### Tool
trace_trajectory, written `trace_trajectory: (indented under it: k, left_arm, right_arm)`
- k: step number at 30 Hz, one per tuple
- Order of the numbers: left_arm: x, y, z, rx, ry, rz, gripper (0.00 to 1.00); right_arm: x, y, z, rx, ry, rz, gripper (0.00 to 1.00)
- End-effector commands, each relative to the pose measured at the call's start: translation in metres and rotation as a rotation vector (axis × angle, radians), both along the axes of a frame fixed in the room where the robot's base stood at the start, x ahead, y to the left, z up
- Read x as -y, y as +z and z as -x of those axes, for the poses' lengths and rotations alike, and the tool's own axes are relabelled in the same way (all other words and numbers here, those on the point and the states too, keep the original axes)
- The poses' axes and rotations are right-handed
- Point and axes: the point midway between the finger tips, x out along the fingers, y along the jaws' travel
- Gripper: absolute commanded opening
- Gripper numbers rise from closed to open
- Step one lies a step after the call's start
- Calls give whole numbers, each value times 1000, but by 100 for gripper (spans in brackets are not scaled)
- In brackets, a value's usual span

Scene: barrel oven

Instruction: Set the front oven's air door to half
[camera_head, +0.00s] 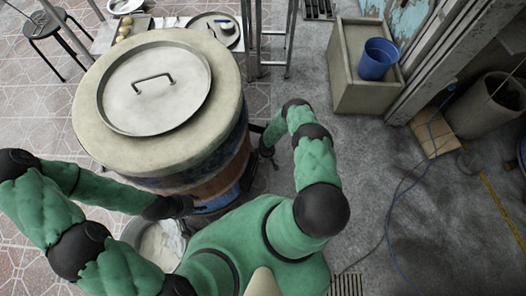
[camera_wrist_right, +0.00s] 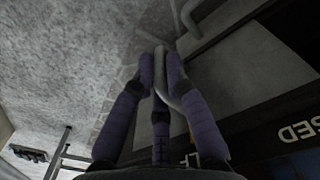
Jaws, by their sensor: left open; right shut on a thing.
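The front oven is a round barrel (camera_head: 205,185) with a pale top and a flat metal lid (camera_head: 155,85). Its air door is hidden in the head view. In the right wrist view, the fingers of my right gripper (camera_wrist_right: 160,75) are shut on a slim grey bar, which looks like the air door's handle (camera_wrist_right: 160,60). A dark panel beside it carries lettering (camera_wrist_right: 300,132), partly cut off, ending in "SED"; more letters, "LF", are partly hidden by a finger. In the head view my right gripper (camera_head: 267,150) is at the barrel's right side. My left gripper (camera_head: 180,207) is open near the barrel's lower front.
A metal bowl with pale contents (camera_head: 160,243) stands on the floor by my left gripper. A concrete box (camera_head: 350,90) with a blue bucket (camera_head: 378,58) stands at the upper right. A stool (camera_head: 52,25) is at the upper left. The floor to the right is mostly clear, with a blue cable.

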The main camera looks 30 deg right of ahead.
Motion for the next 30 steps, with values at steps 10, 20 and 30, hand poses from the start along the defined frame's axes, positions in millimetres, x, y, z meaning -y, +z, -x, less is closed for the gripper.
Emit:
trace_trajectory:
  k: [10,20,30]
  left_arm:
    - [0,-1,1,-2,-1,0,41]
    - [0,-1,0,-1,0,0,41]
    - [0,-1,0,-1,0,0,41]
  right_arm:
    - [0,-2,4,-7,1,0,35]
    - [0,-1,1,-1,1,0,35]
    - [1,23,0,0,2,0,35]
